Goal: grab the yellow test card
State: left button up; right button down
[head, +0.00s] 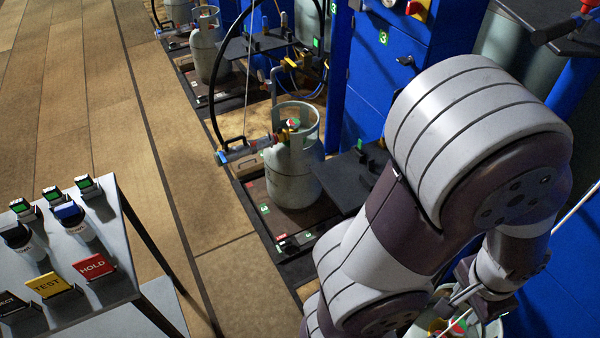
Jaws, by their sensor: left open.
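The yellow test card (50,287), marked TEST, stands tilted on the grey table (120,270) at the lower left. It is between a black card (17,307) and a red HOLD card (95,268). My left gripper (458,302) is at the lower right, far from the card, partly hidden by its own arm. It is open, just above a gas cylinder's valve. Whether it touches the valve I cannot tell. My right gripper is not in view.
Small dark devices with green tops (88,186) and two white-and-dark canisters (75,221) stand behind the cards. A grey gas cylinder (292,180) stands on a scale in the middle. Blue cabinets (395,80) line the right. The wooden floor between is clear.

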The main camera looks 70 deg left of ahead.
aim_at(48, 285)
jog(key=k+u, duration=0.2)
jog(key=u, duration=3.7)
jog(key=i+u, duration=0.2)
jog(key=u, duration=0.35)
jog(key=i+l+u, duration=0.1)
jog(key=i+l, duration=0.2)
jog(key=i+l+u, duration=0.15)
jog(key=i+l, duration=0.15)
jog(key=l, duration=0.2)
